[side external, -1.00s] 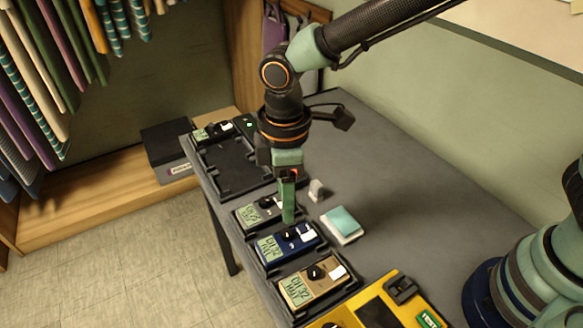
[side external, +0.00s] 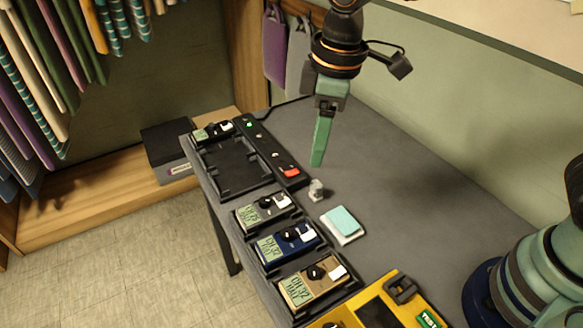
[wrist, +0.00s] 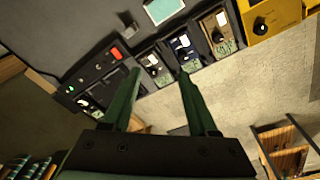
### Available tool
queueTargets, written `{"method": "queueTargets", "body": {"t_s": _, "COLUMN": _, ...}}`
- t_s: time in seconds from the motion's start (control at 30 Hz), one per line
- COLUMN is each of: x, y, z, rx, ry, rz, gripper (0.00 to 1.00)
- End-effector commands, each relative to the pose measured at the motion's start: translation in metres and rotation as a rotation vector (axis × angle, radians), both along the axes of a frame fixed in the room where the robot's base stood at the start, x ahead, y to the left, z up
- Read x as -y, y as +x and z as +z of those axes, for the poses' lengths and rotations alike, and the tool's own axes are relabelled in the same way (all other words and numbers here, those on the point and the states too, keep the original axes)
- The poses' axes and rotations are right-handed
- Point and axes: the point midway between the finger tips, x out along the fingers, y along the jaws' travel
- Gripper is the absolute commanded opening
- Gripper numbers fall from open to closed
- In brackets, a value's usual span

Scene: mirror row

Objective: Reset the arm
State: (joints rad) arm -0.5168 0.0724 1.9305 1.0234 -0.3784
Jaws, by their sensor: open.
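My gripper (side external: 317,163) is raised above the grey table, clear of everything on it. In the wrist view my gripper (wrist: 158,72) shows its two green fingers apart with nothing between them. Below it on the table are a silver device (side external: 258,216), a blue device (side external: 275,250) and a tan device (side external: 300,292), each with a display and a black knob, seated in black holders in a row. The silver device (wrist: 150,60) also shows in the wrist view, near the left fingertip.
A black panel (side external: 258,140) with a red switch (side external: 291,173) lies beside a black tray (side external: 222,180) at the far end, where another device (side external: 205,133) sits. A teal-topped block (side external: 343,223), a small grey piece (side external: 317,190) and a yellow unit (side external: 385,292) stand on the table.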

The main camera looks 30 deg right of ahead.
Motion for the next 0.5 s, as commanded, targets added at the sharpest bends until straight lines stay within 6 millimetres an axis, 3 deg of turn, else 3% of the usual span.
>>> {"method": "queueTargets", "body": {"t_s": 0.03, "x": 0.022, "y": 0.000, "z": 0.012, "rx": 0.032, "ry": 0.021, "rz": -0.080, "gripper": 0.59}}
{"method": "queueTargets", "body": {"t_s": 0.2, "x": 0.083, "y": -0.008, "z": 0.035, "rx": 0.119, "ry": 0.080, "rz": -0.328, "gripper": 0.59}}
{"method": "queueTargets", "body": {"t_s": 0.5, "x": 0.167, "y": -0.040, "z": 0.049, "rx": 0.275, "ry": 0.174, "rz": -0.722, "gripper": 0.59}}
